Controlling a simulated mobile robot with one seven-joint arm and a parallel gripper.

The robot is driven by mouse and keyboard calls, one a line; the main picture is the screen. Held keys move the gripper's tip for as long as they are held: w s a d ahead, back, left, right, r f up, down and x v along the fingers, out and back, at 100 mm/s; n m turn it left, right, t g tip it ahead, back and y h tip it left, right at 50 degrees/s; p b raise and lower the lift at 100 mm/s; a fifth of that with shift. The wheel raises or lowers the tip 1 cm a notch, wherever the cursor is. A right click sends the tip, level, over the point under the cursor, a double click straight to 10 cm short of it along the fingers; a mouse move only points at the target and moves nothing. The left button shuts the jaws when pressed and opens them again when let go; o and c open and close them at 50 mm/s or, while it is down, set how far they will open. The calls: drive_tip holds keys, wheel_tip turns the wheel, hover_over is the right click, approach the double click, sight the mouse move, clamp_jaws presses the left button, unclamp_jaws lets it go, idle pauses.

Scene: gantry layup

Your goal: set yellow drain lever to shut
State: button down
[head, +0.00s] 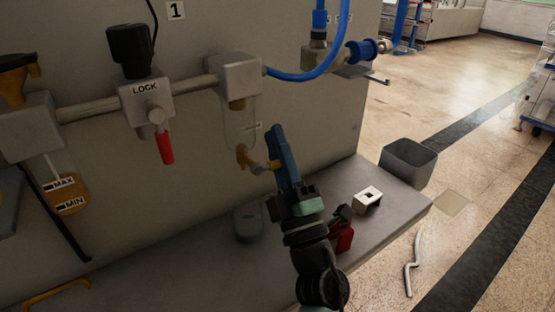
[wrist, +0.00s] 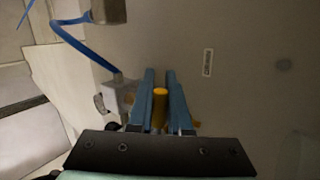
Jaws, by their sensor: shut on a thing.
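The yellow drain lever (head: 258,168) is at the bottom of a clear bowl (head: 238,125) hanging under a grey block on the wall panel. My gripper (head: 277,132) is at the lever's right end, its blue fingers pointing up along the panel. In the wrist view, the yellow lever (wrist: 159,108) stands between the two fingers of my gripper (wrist: 161,76), which is shut on it. The fingers partly hide the lever in both views, and I cannot tell its exact angle.
Left on the panel are a LOCK valve with a red handle (head: 165,148) and a MAX/MIN bowl (head: 67,190). A blue hose (head: 310,74) runs above. On the ledge below are a white block (head: 367,199) and a red item (head: 341,238). A grey bin (head: 408,164) stands to the right.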

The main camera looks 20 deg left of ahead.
drive_tip(key=shift+r+n+g+y+b, duration=0.25)
drive_tip(key=shift+n+g+y+b, duration=0.4)
drive_tip(key=shift+n, duration=0.75)
drive_tip(key=shift+s+a+r+y, duration=0.1)
drive_tip(key=shift+y, duration=0.35)
drive_tip(key=c, duration=0.8)
unclamp_jaws()
drive_tip(key=shift+c, duration=0.2)
drive_tip(key=b+v, duration=0.1)
drive_tip(key=v, duration=1.2)
drive_tip(key=shift+r, duration=0.15)
